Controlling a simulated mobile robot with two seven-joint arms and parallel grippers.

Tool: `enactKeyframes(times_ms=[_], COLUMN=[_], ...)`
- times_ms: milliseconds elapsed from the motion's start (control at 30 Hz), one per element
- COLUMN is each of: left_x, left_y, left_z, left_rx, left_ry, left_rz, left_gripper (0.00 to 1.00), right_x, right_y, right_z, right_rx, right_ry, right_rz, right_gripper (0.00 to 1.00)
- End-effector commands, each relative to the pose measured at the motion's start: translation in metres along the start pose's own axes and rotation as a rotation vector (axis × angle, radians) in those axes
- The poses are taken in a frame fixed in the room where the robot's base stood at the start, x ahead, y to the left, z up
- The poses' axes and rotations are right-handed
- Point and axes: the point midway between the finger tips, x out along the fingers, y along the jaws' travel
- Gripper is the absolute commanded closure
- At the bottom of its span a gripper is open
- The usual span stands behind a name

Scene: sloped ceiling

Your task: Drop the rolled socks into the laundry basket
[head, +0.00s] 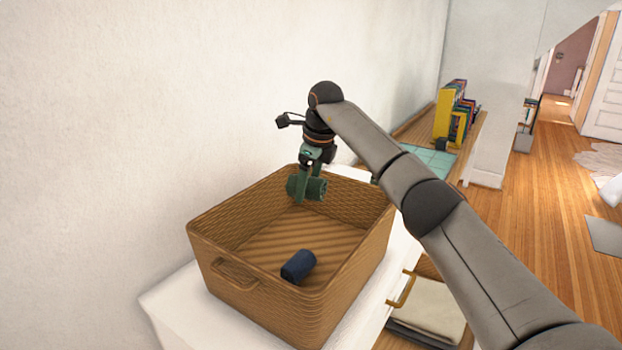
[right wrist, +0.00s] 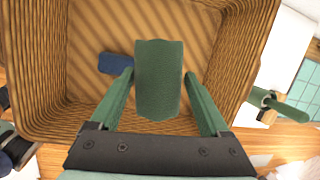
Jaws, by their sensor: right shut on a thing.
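The laundry basket (head: 228,283) is a brown woven box with a handle cut in its front side, standing on a white surface. A dark blue rolled sock (head: 298,266) lies on its floor; it also shows in the right wrist view (right wrist: 115,63). My right gripper (head: 306,190) is over the back part of the basket, near rim height, and is shut on a dark green rolled sock (head: 316,188). In the right wrist view the green roll (right wrist: 158,80) sits between the two green fingers, with the basket floor (right wrist: 190,30) below. My left gripper is not in view.
A wall (head: 110,120) rises close behind the basket. A wooden shelf holds books (head: 453,112) at the back right. A lower basket with folded pale cloth (head: 430,300) sits at the front right. Open wood floor (head: 545,200) lies on the right.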

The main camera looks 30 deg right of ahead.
Motion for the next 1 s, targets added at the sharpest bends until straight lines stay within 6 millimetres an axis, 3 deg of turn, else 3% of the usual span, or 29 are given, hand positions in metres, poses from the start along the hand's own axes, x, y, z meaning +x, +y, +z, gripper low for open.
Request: enactKeyframes(times_ms=[333, 767, 800, 1000], left_x=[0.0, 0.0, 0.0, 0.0], left_y=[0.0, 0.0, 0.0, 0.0], left_z=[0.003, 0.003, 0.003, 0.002], left_rx=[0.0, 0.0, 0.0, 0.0], left_ry=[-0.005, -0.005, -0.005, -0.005], left_rz=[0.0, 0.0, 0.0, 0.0], left_gripper=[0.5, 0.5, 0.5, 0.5], right_x=[0.038, 0.046, 0.046, 0.046], right_y=[0.005, 0.006, 0.006, 0.006], right_z=[-0.01, -0.012, -0.012, -0.012], right_rx=[0.001, 0.001, 0.001, 0.001], right_ry=[0.001, -0.001, -0.001, 0.0], right_rz=[0.0, -0.001, -0.001, -0.001], right_gripper=[0.74, 0.74, 0.18, 0.0])
